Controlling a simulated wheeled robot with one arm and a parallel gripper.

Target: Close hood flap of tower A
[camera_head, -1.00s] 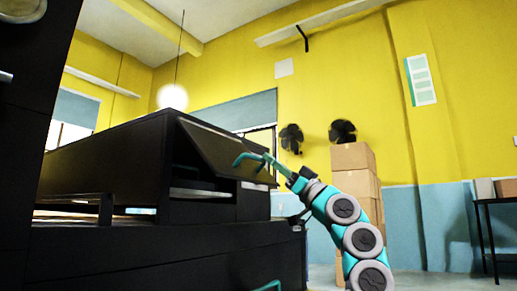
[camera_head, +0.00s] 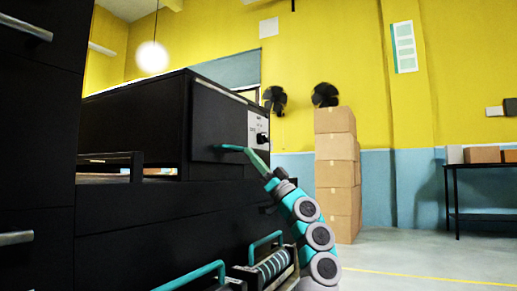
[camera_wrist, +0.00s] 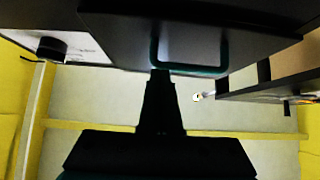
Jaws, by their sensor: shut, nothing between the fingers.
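The hood flap (camera_head: 218,112) is a dark panel on the front end of the black hood (camera_head: 135,120). It hangs about upright and looks nearly flush with the hood face; a small remaining gap cannot be ruled out. Its teal handle (camera_head: 228,148) is near its lower edge and also shows as a U-shaped bar in the wrist view (camera_wrist: 195,71). My gripper (camera_head: 252,155) is shut and empty, with its tip at the handle. In the wrist view its dark fingers (camera_wrist: 160,76) end at the left part of the bar; whether they touch it is unclear.
A white panel with a black knob (camera_head: 262,138) is right of the flap. Teal-handled drawers or trays (camera_head: 265,268) stick out low in front. Stacked cardboard boxes (camera_head: 337,175) stand behind my arm. A table (camera_head: 480,165) is at the far right. Floor at right is clear.

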